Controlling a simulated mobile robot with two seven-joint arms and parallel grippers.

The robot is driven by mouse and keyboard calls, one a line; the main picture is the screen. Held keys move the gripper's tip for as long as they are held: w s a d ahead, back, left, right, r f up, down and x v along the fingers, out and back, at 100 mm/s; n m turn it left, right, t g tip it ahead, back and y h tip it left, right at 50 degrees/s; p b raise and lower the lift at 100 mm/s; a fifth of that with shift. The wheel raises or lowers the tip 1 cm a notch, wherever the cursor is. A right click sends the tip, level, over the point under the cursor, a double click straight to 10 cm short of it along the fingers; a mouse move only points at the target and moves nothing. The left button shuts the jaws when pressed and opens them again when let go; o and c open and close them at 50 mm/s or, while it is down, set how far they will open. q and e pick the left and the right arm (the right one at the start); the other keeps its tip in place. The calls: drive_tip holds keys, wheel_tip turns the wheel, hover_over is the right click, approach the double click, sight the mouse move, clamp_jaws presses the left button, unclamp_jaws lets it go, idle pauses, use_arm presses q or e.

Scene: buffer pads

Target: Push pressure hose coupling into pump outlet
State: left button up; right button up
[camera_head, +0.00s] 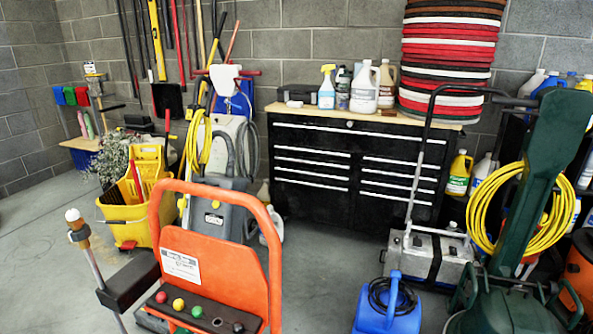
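An orange machine (215,268) with a tubular handle, a white label and a black panel stands at the front left. The panel holds several coloured round tips (178,304). Its lower part is cut off by the bottom edge, and I cannot make out a pump outlet on it. I cannot pick out a pressure hose coupling anywhere. A metal rod with a white and orange tip (74,222) stands to its left, near a black block (128,281). Neither of my grippers is in view.
Behind stand a yellow mop bucket (133,206), a grey machine with hoses (222,207) and a black drawer cabinet (320,181). A blue container (388,308), a metal box machine (428,258) and a green machine (505,312) crowd the right. Floor (318,272) shows between.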

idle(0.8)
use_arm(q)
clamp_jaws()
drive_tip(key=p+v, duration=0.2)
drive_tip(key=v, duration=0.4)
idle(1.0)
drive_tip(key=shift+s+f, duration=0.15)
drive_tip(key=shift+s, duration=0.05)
